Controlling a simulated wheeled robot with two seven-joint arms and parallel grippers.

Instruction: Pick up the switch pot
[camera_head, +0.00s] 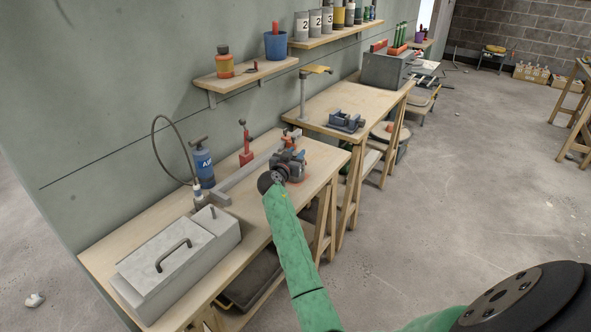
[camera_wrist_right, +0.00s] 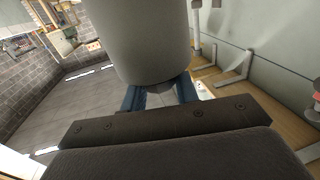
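A grey cylinder (camera_wrist_right: 140,40), perhaps the switch pot, fills the top middle of the right wrist view. It covers the ends of the blue fingers of my right gripper (camera_wrist_right: 160,92). The fingers stand apart at its lower edge; whether they grip it is hidden. In the head view my right gripper (camera_head: 291,160) is small, at the near bench's right edge, at the end of my green arm. No part there shows clearly as the pot. My left gripper is not in view.
The near bench (camera_head: 140,235) holds a grey box with a handle (camera_head: 165,262), a blue air pump (camera_head: 203,165), a grey rail (camera_head: 245,172) and a red clamp (camera_head: 246,150). A shelf (camera_head: 245,71) and numbered cans (camera_head: 315,22) are above. Open floor (camera_head: 450,200) lies right.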

